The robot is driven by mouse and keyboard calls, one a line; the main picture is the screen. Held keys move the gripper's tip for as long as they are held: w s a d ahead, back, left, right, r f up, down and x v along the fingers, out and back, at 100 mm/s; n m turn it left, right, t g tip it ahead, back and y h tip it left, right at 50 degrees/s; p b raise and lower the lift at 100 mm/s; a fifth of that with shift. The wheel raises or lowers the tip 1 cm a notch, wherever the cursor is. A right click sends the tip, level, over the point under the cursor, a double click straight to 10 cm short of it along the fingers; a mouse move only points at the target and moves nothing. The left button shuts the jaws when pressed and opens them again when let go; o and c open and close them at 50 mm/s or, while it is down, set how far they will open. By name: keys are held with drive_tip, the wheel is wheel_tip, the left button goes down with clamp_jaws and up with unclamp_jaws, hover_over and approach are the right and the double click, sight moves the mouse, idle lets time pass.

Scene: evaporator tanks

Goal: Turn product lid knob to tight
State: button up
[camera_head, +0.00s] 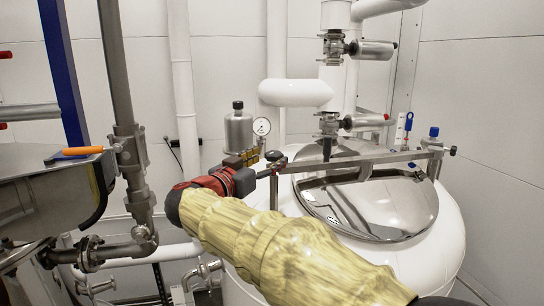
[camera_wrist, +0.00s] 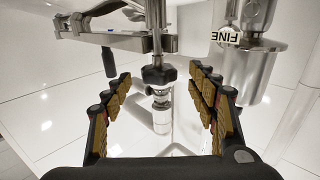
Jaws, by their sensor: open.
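The product lid (camera_head: 385,205) is a shiny metal dome on the white tank, with a flat bar (camera_head: 350,160) across it. A black knob (camera_head: 275,156) shows at the bar's left end in the head view. In the wrist view the black knob (camera_wrist: 158,75) sits on a threaded metal rod next to the bar (camera_wrist: 115,40). My gripper (camera_wrist: 159,80) is open, with one padded finger on each side of the knob and visible gaps to it. In the head view my gripper (camera_head: 248,165) reaches that end of the bar and hides part of it.
A pressure gauge (camera_head: 262,127) and a metal canister (camera_head: 238,130) stand just behind my gripper. A blue-topped fitting (camera_head: 434,132) is at the bar's far right end. White pipes and valves rise behind the tank (camera_head: 455,235). A second metal vessel (camera_head: 45,205) is at the left.

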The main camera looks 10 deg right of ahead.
sight(274, 152)
drive_tip(key=shift+x, duration=1.85)
drive_tip(key=shift+c, duration=0.4)
drive_tip(key=c, duration=1.1)
drive_tip(key=shift+r+m+g+h+p, duration=0.2)
drive_tip(key=shift+m+g+h+p, duration=0.15)
drive_tip(key=shift+p, duration=0.75)
drive_tip(key=m+g+h+p, duration=0.1)
drive_tip(key=m+g+p, duration=0.1)
drive_tip(key=p, duration=0.3)
drive_tip(key=shift+r+g+h, duration=0.1)
drive_tip(key=shift+g+h, duration=0.15)
drive_tip(key=shift+h, duration=0.1)
drive_tip(key=m+g+h+p, duration=0.2)
drive_tip(key=m+g+p, duration=0.1)
drive_tip(key=g+p, duration=0.2)
drive_tip(key=shift+p, duration=0.3)
drive_tip(key=shift+f+m+g, duration=0.25)
drive_tip(key=shift+m+g, duration=0.05)
drive_tip(key=shift+m, duration=0.05)
